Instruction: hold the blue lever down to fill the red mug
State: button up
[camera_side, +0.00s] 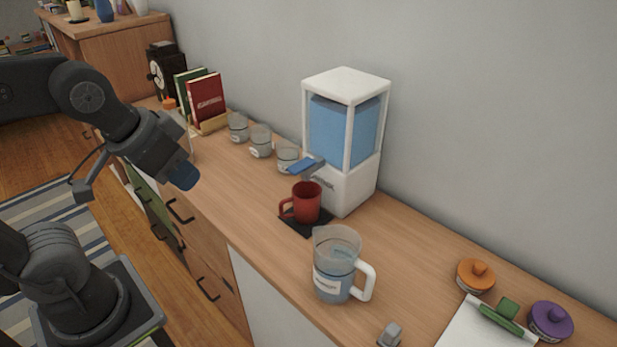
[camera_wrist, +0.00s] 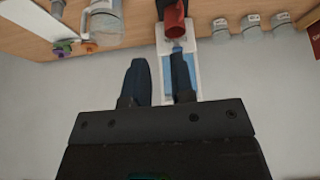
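The blue lever (camera_side: 302,166) sticks out from the front of a white dispenser (camera_side: 349,185) with a blue-filled tank (camera_side: 342,132). The red mug (camera_side: 307,203) stands upright below the lever on a dark mat (camera_side: 304,226), handle to the left. I cannot tell whether it holds liquid. My gripper (camera_side: 184,176) hangs in the air left of the dispenser, apart from lever and mug. In the wrist view my gripper (camera_wrist: 159,57) shows two dark fingers apart with nothing between them. The mug (camera_wrist: 175,20) is at the top, and a finger partly hides the dispenser (camera_wrist: 193,62).
A clear pitcher (camera_side: 337,264) stands in front of the mug. Several glass jars (camera_side: 261,141) line the counter behind the lever, with books (camera_side: 206,99) beyond. Orange (camera_side: 476,276) and purple (camera_side: 549,320) lidded jars sit at the right. A wall runs behind the counter.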

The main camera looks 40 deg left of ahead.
jog(key=w+r+n, duration=0.2)
jog(key=w, duration=0.1)
jog(key=w+r+n+g, duration=0.1)
jog(key=w, duration=0.1)
jog(key=shift+a, duration=0.15)
grip_shut()
jog(key=w+a+f+n+g, duration=0.1)
jog(key=w+n+g, duration=0.3)
jog(key=w+n, duration=1)
jog(key=shift+w+a+n+g, duration=0.3)
jog(key=shift+w+a, duration=0.4)
jog(key=shift+w, duration=2.7)
